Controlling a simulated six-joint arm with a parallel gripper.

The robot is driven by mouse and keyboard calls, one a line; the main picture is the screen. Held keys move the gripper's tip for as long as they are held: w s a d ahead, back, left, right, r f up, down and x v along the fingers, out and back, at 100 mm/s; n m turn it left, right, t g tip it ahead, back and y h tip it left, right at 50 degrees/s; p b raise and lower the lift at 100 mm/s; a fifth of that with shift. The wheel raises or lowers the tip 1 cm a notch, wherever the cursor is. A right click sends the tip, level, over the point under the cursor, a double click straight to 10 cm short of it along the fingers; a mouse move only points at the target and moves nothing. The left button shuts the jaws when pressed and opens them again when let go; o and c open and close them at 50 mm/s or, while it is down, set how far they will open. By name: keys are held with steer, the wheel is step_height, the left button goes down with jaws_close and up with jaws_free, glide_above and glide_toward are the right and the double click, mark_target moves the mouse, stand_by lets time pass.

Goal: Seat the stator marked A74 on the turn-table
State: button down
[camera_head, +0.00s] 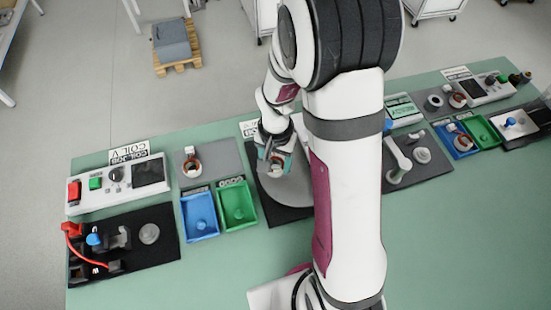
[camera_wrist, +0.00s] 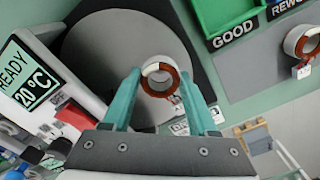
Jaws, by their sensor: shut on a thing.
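My gripper (camera_wrist: 160,80) has its two teal fingers shut on a stator (camera_wrist: 147,69), a white ring with copper winding. A small tag hangs from it, too small to read. In the wrist view the stator shows in front of the grey round turn-table (camera_wrist: 105,50), over its right part. I cannot tell whether it touches the disc. In the head view my gripper (camera_head: 274,160) is over the turn-table (camera_head: 292,190), and the arm hides the disc's right side. Another stator (camera_head: 192,168) sits on a grey mat (camera_head: 222,158) to the left; it also shows in the wrist view (camera_wrist: 291,42).
A blue tray (camera_head: 205,232) and a green tray (camera_head: 240,221) stand left of the turn-table. A control box (camera_head: 118,186) and a black fixture with a red cable (camera_head: 92,258) are at the far left. More stations stand right of my arm. The front of the table is clear.

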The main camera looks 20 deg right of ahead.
steer(key=shift+f, duration=0.55)
steer(key=shift+f, duration=0.35)
steer(key=shift+c, duration=0.5)
jaws_free()
step_height(320, 180, up, 16)
steer(key=shift+f, duration=0.1)
stand_by(0.3)
